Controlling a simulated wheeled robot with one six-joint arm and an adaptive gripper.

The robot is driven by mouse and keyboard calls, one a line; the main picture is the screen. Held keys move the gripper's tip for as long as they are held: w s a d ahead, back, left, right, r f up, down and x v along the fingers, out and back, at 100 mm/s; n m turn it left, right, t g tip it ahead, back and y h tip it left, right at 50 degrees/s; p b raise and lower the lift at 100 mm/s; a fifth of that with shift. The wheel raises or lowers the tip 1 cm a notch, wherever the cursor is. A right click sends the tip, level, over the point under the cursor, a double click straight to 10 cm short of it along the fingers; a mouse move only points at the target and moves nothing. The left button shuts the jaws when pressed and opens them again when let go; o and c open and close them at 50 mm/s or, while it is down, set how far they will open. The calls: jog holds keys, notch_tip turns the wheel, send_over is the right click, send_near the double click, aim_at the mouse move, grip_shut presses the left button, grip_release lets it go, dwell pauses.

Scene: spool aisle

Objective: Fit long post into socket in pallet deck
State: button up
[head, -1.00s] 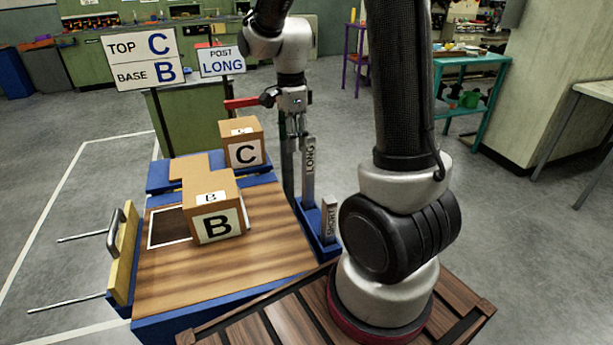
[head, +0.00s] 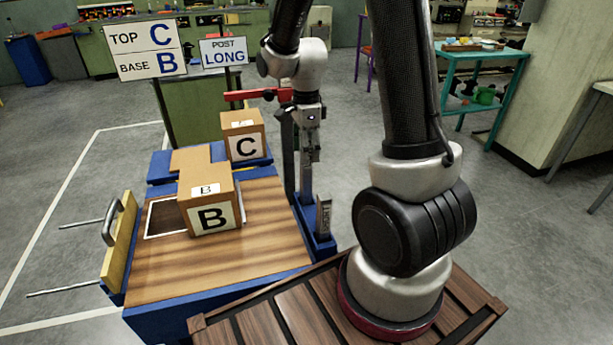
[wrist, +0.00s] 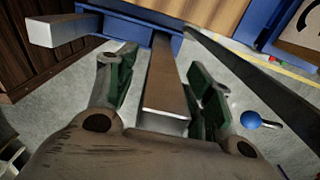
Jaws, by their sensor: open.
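The long grey post (head: 306,186) stands upright in a blue holder (head: 318,245) at the right side of the pallet deck (head: 205,263). The short post (head: 323,216) stands nearer in the same holder. My gripper (head: 308,158) is at the upper part of the long post and hides its label. In the wrist view, my open fingers (wrist: 160,92) are on either side of the long post (wrist: 167,85), with gaps showing at both sides. The short post (wrist: 62,31) is outside the fingers.
Box B (head: 208,198) stands on the deck, partly over a white-outlined area. Box C (head: 242,135) stands behind it on a blue ledge. A sign (head: 223,52) reads POST LONG.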

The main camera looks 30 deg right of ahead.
jog(key=shift+f, duration=0.9)
grip_shut()
